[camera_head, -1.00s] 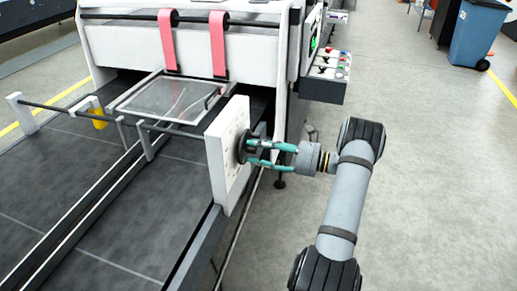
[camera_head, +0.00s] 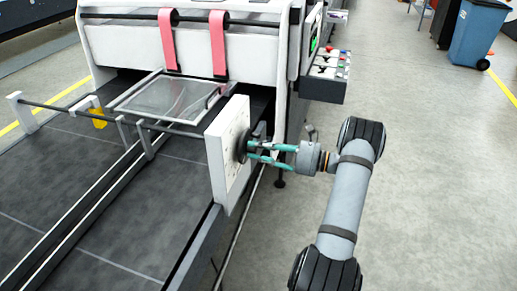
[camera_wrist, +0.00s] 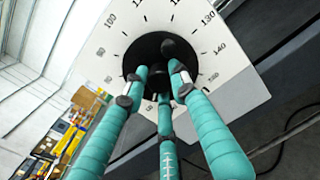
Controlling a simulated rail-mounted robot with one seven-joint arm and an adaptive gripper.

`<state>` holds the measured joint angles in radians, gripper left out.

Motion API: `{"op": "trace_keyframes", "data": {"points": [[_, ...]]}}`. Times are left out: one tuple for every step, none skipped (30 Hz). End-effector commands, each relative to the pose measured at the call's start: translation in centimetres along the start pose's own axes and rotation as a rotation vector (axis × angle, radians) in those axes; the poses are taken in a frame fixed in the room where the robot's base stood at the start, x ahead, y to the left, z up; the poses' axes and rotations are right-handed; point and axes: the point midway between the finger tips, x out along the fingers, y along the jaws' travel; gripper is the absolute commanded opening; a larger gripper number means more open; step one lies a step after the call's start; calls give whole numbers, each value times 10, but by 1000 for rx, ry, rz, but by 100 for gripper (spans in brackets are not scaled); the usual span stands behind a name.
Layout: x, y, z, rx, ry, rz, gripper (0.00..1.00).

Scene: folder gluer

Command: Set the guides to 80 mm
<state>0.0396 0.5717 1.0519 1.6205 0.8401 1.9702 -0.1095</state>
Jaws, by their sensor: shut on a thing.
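A white dial plate (camera_head: 229,155) with a round black knob (camera_head: 241,146) stands upright at the machine's right side. My gripper (camera_head: 252,151) has its teal fingers shut on the knob from the right. In the wrist view the fingertips (camera_wrist: 158,82) close around the black knob (camera_wrist: 163,48). The dial face (camera_wrist: 105,42) shows marks around it, with 100, 130 and 140 legible. The fingers hide its lower part, and I cannot tell which mark the knob points at. In the head view, a dark cross rod (camera_head: 60,106) carries upright guide pieces (camera_head: 148,142) above the dark bed.
A clear framed cover (camera_head: 170,98) lies below two pink belts (camera_head: 218,45). A control panel (camera_head: 328,65) with buttons juts out behind my gripper. A yellow piece (camera_head: 98,119) sits by the rod. The floor at right is open around my arm.

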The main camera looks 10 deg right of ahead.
Motion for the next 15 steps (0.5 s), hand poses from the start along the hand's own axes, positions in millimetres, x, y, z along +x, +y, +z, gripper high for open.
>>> {"op": "trace_keyframes", "data": {"points": [[0,-1,1,3,-3,-2,0],[0,-1,1,6,-3,-2,0],[0,-1,1,9,-3,-2,0],[0,-1,2,12,-3,-2,0],[0,-1,2,15,-3,-2,0],[0,-1,2,19,-3,-2,0],[0,-1,2,22,-3,-2,0],[0,-1,2,26,-4,-2,0],[0,-1,2,31,-4,-2,0],[0,-1,2,35,-4,-2,0],[0,-1,2,41,-4,-2,0],[0,-1,2,51,-4,-2,0],[0,-1,2,60,-4,-2,0],[0,-1,2,70,-5,-2,0],[0,-1,2,85,-5,-1,0]]}}
